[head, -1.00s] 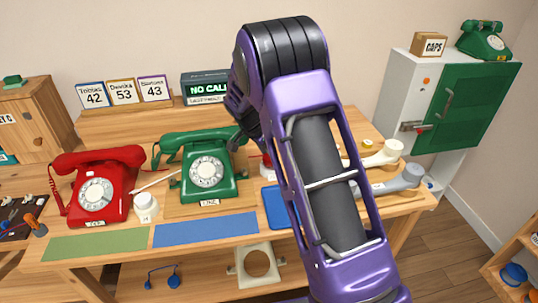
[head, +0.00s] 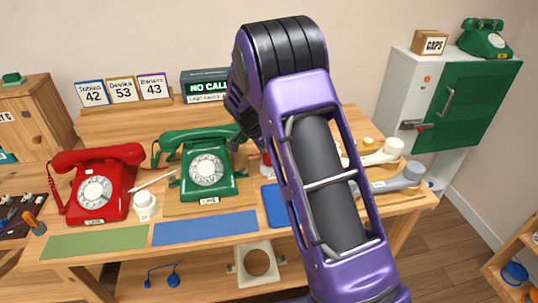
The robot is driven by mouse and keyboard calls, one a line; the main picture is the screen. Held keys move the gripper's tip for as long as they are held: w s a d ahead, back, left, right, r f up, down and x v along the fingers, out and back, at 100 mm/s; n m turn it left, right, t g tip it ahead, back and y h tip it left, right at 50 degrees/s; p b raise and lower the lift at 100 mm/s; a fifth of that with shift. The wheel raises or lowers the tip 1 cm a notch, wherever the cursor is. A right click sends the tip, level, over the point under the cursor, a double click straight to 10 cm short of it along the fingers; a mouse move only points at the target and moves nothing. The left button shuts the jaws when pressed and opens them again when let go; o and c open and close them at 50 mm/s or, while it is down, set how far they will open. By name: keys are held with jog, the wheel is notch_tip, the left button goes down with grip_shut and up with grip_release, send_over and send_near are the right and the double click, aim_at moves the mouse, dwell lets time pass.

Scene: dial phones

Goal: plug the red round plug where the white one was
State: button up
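I cannot make out a red round plug or a white plug for certain. A small red and white item (head: 265,166) shows just left of my arm, mostly hidden by it. The green dial phone (head: 207,172) stands mid-table with its handset on top. The red dial phone (head: 96,188) stands at the left with its handset on. A white jar-like item (head: 145,206) stands between them. My purple arm covers the table's right middle. The dark end of my gripper (head: 239,142) shows by the right end of the green handset; its fingers are too hidden to read.
A green mat (head: 97,243) and a blue mat (head: 205,229) lie along the front edge. White (head: 383,154) and grey (head: 397,182) handsets lie at the right. Number cards (head: 122,91) and a NO CALL display (head: 205,87) stand behind. A cabinet (head: 452,101) stands at the right.

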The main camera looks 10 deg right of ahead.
jog(key=p+v, duration=0.2)
jog(key=v, duration=1.5)
jog(key=shift+r, duration=0.2)
jog(key=shift+a, duration=0.1)
